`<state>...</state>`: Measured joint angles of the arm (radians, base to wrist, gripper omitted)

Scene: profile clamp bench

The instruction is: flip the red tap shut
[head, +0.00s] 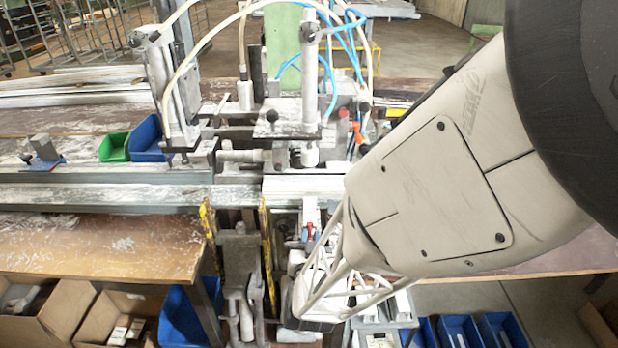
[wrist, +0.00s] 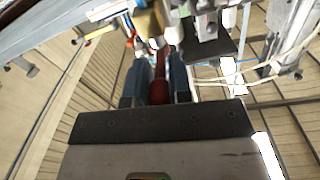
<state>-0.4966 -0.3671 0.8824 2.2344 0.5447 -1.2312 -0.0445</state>
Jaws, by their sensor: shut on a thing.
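The red tap handle (wrist: 159,91) sits between the two blue-grey fingers of my gripper (wrist: 159,82) in the wrist view. The fingers are closed on it, one on each side. A brass-coloured part (wrist: 150,22) lies just beyond the fingertips; I cannot tell how it joins the handle. In the head view a small patch of the red tap (head: 310,229) shows below the grey rail, beside the blue fingertips of my gripper (head: 305,237). My arm and wrist hide most of the area around it.
The clamp machine (head: 290,112) with hoses and cylinders stands behind the rail (head: 120,195). A blue bin (head: 147,140) and a green bin (head: 115,147) sit at left on the bench. Yellow-edged uprights (head: 266,240) stand close left of my gripper. Cardboard boxes (head: 50,315) lie below.

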